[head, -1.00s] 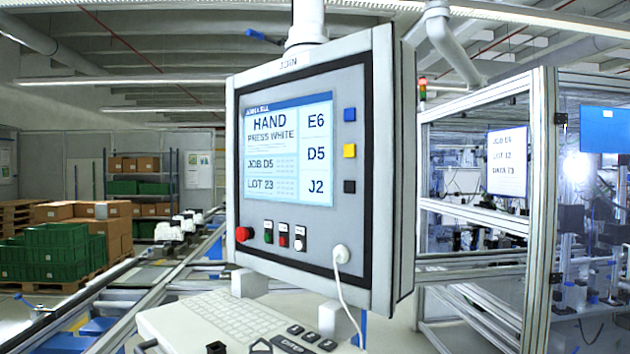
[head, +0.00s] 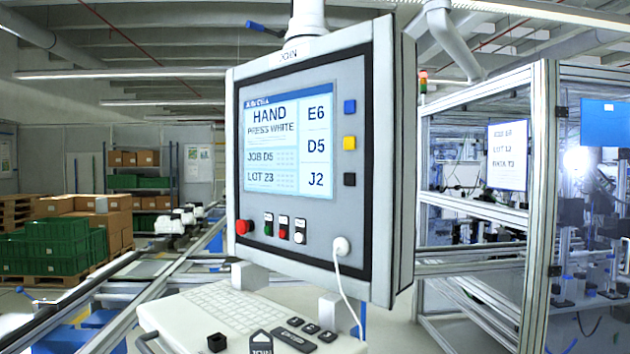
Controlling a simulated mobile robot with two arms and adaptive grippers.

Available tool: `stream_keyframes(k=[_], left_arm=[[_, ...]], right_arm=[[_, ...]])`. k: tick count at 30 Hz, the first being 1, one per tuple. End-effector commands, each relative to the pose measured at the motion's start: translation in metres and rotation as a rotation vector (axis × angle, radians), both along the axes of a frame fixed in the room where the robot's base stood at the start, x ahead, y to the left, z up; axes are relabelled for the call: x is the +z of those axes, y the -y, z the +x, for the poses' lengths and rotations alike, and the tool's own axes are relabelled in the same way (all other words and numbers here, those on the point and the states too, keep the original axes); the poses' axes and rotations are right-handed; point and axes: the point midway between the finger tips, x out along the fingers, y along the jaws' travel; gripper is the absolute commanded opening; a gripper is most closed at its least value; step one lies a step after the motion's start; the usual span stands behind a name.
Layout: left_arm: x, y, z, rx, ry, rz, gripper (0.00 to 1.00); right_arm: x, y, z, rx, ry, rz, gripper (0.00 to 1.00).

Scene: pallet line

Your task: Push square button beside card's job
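A grey control panel (head: 384,190) hangs in front of me. Its lit screen (head: 272,150) reads HAND, PRESS WHITE, JOB D5, LOT 23. At its right edge stand E6, D5 and J2, level with a blue square button (head: 350,106), a yellow square button (head: 349,143) and a black square button (head: 349,179). A white card (head: 507,155) hangs on the machine frame at right. It has JOB, LOT and a third line; its job code looks like E and a digit, too small to read surely. Neither gripper is in view.
Below the screen are a red knob (head: 244,226), small green, red and white buttons (head: 300,232) and a plugged white cable (head: 341,250). A keyboard shelf (head: 225,310) juts out underneath. A conveyor (head: 150,270) and green crates (head: 45,250) stand left.

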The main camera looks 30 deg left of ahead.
Motion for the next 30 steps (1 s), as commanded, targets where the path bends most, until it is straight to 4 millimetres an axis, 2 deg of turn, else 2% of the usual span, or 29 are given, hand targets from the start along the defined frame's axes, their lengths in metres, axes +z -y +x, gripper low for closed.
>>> stream_keyframes(k=[1,10,30], left_arm=[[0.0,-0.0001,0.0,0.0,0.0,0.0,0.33],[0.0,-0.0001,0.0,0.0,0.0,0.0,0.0],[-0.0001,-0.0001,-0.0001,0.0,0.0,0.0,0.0]], right_arm=[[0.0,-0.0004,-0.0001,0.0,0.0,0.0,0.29],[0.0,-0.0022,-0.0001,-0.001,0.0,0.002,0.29],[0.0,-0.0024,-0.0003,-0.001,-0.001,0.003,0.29]])
